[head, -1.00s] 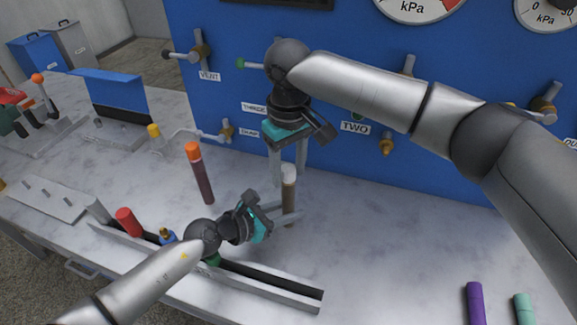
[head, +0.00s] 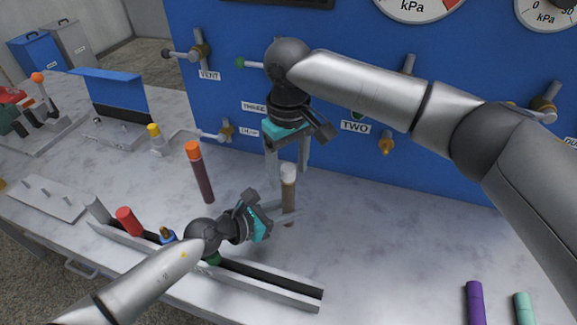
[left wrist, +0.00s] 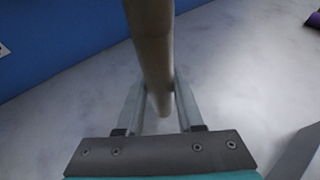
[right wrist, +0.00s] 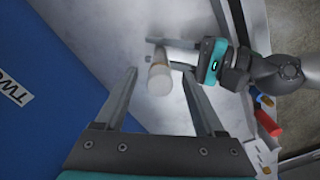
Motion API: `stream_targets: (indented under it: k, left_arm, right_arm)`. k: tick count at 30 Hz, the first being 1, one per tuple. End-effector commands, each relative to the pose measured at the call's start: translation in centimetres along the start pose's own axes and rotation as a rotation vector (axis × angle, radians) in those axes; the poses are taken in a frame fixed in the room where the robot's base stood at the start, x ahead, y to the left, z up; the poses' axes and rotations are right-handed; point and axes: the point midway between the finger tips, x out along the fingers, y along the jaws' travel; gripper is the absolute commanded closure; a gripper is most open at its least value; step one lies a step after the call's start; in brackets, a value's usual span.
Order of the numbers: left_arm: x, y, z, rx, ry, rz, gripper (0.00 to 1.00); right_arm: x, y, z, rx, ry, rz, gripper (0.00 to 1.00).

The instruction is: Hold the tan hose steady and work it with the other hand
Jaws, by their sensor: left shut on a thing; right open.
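The tan hose (head: 289,195) stands upright above the bench with a white cap on its top end. It also shows in the left wrist view (left wrist: 153,45) and end-on in the right wrist view (right wrist: 160,80). My left gripper (head: 287,215) is shut on the hose at its lower part, coming from the left. My right gripper (head: 287,172) is open and points down from above, its fingers on either side of the capped top. In the right wrist view the cap lies between the open fingers (right wrist: 161,76), apart from both.
A maroon hose with an orange cap (head: 200,173) stands to the left. A grey rail (head: 290,290) lies in front, with red, blue and green pieces near it. Purple (head: 475,303) and mint (head: 524,308) hoses are at front right. The blue panel (head: 225,105) with valves stands behind.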

Motion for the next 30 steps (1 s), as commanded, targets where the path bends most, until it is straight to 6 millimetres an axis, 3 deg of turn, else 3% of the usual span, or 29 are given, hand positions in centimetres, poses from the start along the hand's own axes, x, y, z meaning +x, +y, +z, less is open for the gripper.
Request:
stream_targets:
  k: [11,24,30]
  left_arm:
    - [0.0,0.0,-0.1,0.0,0.001,0.0,1.0]
    - [0.0,0.0,-0.1,0.0,0.001,0.0,1.0]
    - [0.0,0.0,-0.1,0.0,0.001,0.0,1.0]
  right_arm:
    - [-1.2,0.0,0.0,0.0,0.001,0.001,0.29]
    - [-9.2,0.0,-0.1,0.0,0.002,0.0,0.29]
    - [-11.4,0.0,-0.1,0.0,0.001,0.0,0.29]
